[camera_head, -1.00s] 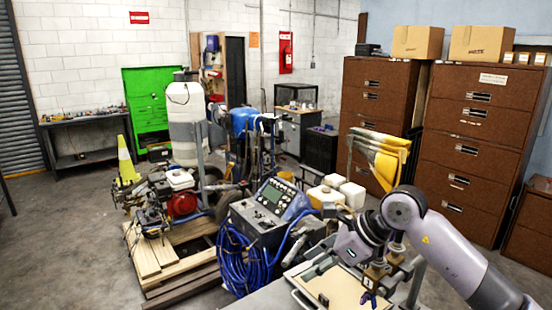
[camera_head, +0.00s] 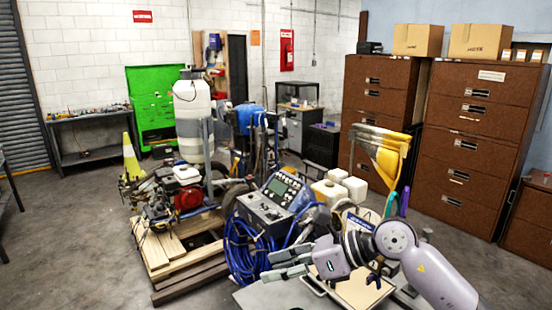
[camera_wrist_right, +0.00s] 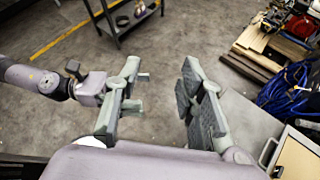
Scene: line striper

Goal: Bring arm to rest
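My right arm comes in from the lower right of the head view. Its gripper (camera_head: 272,264) points left, above the grey cart top, in front of the coiled blue hose. In the right wrist view my right gripper (camera_wrist_right: 160,105) has its two grey fingers wide apart, with only floor between them. My left arm (camera_wrist_right: 35,78) shows at the left of the right wrist view. Its gripper end is partly hidden behind a right finger, so its opening cannot be made out. The left arm does not show in the head view.
A control unit (camera_head: 265,212) with blue hose (camera_head: 245,255) stands close behind my right gripper. The line striper's red engine (camera_head: 188,196) sits by a wooden pallet (camera_head: 165,255). A clipboard-like board (camera_head: 362,291) lies on the grey cart top. Open floor (camera_head: 75,240) lies left.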

